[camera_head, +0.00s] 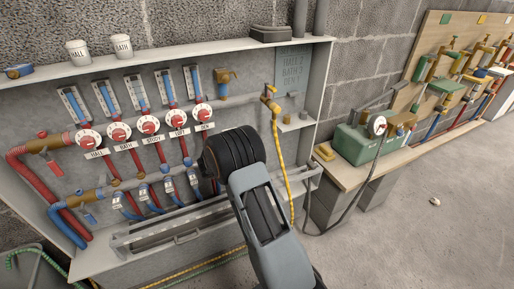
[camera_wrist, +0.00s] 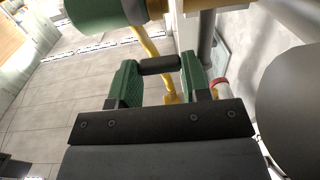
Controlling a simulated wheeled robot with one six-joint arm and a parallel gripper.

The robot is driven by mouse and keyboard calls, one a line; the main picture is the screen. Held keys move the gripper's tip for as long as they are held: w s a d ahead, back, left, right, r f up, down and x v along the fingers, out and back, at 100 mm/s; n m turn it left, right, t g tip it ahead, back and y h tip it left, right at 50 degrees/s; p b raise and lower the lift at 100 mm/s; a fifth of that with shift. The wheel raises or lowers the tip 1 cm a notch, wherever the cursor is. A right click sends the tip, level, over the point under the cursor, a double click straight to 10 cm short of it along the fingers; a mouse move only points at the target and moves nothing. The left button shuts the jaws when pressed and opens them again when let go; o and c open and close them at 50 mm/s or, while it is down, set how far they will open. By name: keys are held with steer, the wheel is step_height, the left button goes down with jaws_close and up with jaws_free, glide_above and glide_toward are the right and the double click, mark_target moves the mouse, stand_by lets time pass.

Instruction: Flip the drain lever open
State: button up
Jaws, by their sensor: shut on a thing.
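In the wrist view my gripper (camera_wrist: 158,84) has its two green-padded fingers closed on the ends of a short black bar (camera_wrist: 158,65). The bar looks like the grip of the drain lever; how its arm joins the valve is not clear. A brass body with a large green cylinder (camera_wrist: 95,14) lies close by at the top of the wrist view. In the head view my black wrist hides the fingers and the lever, in front of the right end of the manifold.
A brass tap (camera_head: 269,93) with a yellow hose (camera_head: 283,165) hangs to the right of my wrist. Red dials (camera_head: 149,124) and flow tubes line the cabinet on the left. A green pump box (camera_head: 356,145) stands on the bench at right. The grey floor at right is mostly clear.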

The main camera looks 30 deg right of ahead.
steer(key=shift+w+r+m+g, duration=0.1)
steer(key=shift+m+g, duration=0.3)
steer(key=shift+g, duration=0.2)
steer(key=o, duration=0.9)
steer(key=shift+a, duration=0.1)
steer(key=shift+t, duration=0.3)
